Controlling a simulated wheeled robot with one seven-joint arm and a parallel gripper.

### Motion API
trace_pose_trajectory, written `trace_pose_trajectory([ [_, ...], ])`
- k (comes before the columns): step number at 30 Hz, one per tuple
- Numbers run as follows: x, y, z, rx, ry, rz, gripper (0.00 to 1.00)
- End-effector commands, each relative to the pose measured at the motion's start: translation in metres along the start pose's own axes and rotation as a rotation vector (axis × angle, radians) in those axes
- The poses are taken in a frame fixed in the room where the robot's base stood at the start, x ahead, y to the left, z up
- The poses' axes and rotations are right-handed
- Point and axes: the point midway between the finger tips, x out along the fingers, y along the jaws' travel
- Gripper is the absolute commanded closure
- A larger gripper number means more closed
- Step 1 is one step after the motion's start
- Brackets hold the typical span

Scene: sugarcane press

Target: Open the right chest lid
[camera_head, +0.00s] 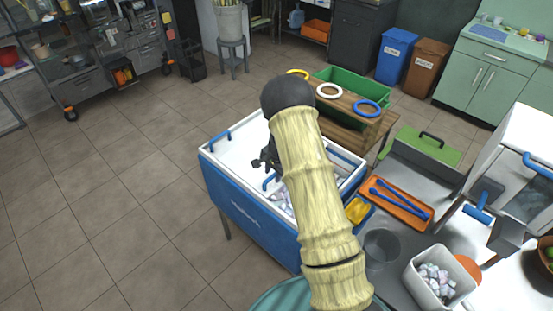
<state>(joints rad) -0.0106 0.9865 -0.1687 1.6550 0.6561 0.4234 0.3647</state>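The blue chest (247,220) with a white top stands in the middle of the head view. A white lid surface (235,150) covers its left part, with a blue handle (221,141) near the left edge. Another blue handle (268,182) shows near the middle, and a blue bar (346,156) at the right side. Pale ice-like pieces (282,202) show inside at the right, so that part looks at least partly uncovered. My dark gripper (264,162) is over the chest's middle, above and close to the middle handle. My arm hides much of the right side; the finger gap is unclear.
At right, a counter holds an orange tray (402,204) with blue tongs, a green-lidded box (425,150), a glass (381,247) and an ice bin (437,284). The floor at left is clear.

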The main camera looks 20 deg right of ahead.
Motion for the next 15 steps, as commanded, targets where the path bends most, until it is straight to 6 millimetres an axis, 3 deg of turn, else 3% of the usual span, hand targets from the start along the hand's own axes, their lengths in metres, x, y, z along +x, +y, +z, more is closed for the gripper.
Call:
trace_pose_trajectory([
  [15,-0.088,-0.001,0.000,-0.001,0.003,-0.003,0.64],
])
